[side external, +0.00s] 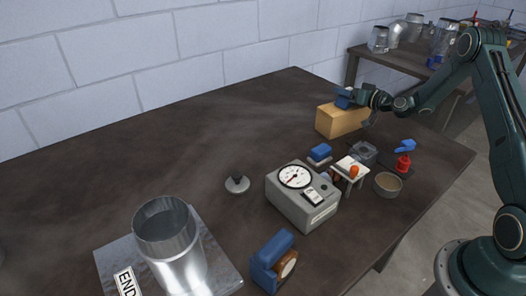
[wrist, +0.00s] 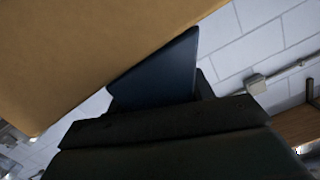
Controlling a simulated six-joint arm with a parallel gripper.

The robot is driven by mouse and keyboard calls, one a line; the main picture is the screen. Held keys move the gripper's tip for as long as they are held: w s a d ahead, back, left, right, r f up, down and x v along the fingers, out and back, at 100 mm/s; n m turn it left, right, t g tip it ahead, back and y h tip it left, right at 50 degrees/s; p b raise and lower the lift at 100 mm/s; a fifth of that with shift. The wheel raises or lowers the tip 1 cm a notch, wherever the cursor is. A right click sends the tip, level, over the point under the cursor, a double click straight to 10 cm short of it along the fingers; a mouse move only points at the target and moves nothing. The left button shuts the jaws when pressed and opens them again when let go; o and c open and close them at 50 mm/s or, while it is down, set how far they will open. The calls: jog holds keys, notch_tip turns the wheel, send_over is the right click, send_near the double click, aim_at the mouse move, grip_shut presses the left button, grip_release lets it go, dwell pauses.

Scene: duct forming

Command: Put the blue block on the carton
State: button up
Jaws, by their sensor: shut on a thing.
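The tan carton (side external: 342,122) stands at the far right part of the table. It fills the upper left of the wrist view (wrist: 80,50). My gripper (side external: 357,97) is at the carton's top right side and is shut on the blue block (side external: 344,98). The block looks dark blue in the wrist view (wrist: 158,78), beyond the dark gripper body, and overlaps the carton's edge there. In the side view it appears at the carton's top. I cannot tell whether it touches the carton. The fingertips are partly hidden.
A grey gauge box (side external: 302,198), a small white stand (side external: 351,168), a bowl (side external: 388,184) and a red item (side external: 403,163) are nearer. A metal duct (side external: 172,248) and blue clamp (side external: 272,262) are in front. The table's left is clear.

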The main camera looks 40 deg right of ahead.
jog(key=o, duration=1.3)
jog(key=shift+f, duration=0.15)
jog(key=shift+s+r, duration=0.1)
jog(key=shift+r, duration=0.1)
jog(key=s+r, duration=0.1)
jog(key=s, duration=1)
jog(key=shift+s+d+r, duration=0.25)
jog(key=shift+s+r, duration=0.05)
jog(key=shift+s, duration=0.05)
